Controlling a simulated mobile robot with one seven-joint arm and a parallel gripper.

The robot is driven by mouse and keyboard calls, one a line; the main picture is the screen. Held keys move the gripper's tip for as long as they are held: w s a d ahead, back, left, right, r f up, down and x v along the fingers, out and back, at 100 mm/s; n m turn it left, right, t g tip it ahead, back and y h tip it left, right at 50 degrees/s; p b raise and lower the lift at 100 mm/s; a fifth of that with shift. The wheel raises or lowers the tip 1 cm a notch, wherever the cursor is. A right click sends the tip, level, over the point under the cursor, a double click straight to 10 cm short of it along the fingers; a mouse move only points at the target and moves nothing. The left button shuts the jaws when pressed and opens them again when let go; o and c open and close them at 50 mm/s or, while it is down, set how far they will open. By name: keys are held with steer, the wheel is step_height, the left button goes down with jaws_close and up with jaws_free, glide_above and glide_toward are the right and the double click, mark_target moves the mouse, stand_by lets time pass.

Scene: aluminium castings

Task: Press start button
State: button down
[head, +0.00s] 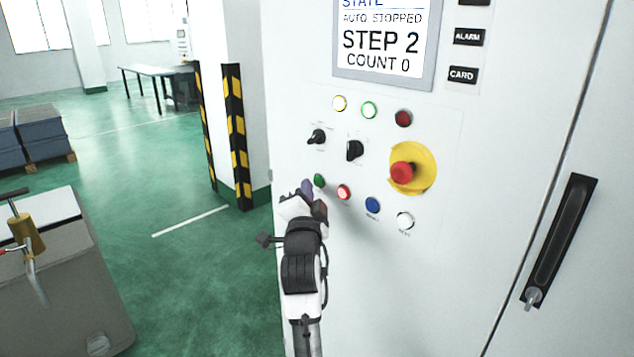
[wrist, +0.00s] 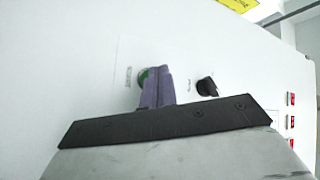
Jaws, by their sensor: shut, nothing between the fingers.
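The control panel on the white cabinet (head: 350,235) has a green button (head: 319,180) at the left of its lower row. I take this to be the start button; its label is too small to read. It also shows in the wrist view (wrist: 143,78), partly hidden behind the fingers. My gripper (head: 307,187) is shut and empty, its purple fingertips just left of the green button. In the wrist view the fingertips (wrist: 157,85) overlap the button; I cannot tell whether they touch it.
A red button (head: 344,192), blue button (head: 372,205) and white button (head: 405,221) continue the row. A red emergency stop (head: 403,172) sits on yellow. Two black knobs (head: 354,150) are above. The screen (head: 383,40) reads "AUTO STOPPED, STEP 2, COUNT 0". A striped pillar (head: 236,137) stands left.

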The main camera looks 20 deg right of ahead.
steer(key=shift+d, duration=0.1)
stand_by(0.3)
steer(key=shift+w+d, duration=0.15)
steer(key=shift+d, duration=0.15)
